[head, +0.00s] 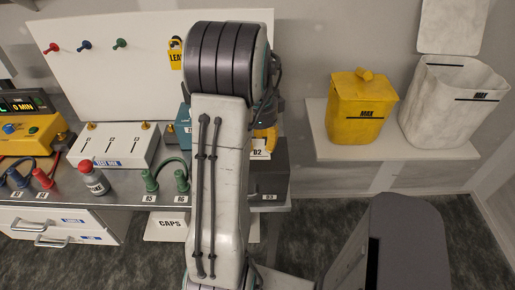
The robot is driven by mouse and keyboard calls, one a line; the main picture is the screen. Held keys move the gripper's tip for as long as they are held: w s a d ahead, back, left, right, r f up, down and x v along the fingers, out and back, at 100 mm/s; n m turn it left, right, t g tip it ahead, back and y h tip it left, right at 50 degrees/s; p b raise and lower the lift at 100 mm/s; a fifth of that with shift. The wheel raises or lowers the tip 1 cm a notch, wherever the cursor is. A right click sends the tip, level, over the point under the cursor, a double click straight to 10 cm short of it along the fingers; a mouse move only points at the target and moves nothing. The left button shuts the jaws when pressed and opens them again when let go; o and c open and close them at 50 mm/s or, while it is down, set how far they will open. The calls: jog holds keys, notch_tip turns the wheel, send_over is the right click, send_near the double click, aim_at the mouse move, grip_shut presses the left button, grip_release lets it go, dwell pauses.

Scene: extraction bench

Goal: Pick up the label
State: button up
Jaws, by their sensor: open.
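A yellow tag (176,58) with black lettering starting "LEA" hangs on the white back panel, just left of my arm; its right part is cut off by the arm. Small white labels with black print sit on the bench front, such as the B5 label (150,198) and the B3 label (269,197). A white card marked D2 (260,153) shows right of my arm, partly covered. I cannot tell which of these is the label meant. My arm rises through the middle of the view and hides my gripper.
A yellow bin (356,112) and a white bin (450,112) stand on a shelf (405,151) at right. A grey box (269,168) is right of my arm.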

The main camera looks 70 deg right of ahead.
jog(key=shift+c, duration=0.2)
grip_shut()
jog(key=shift+r, duration=0.1)
dwell(0.5)
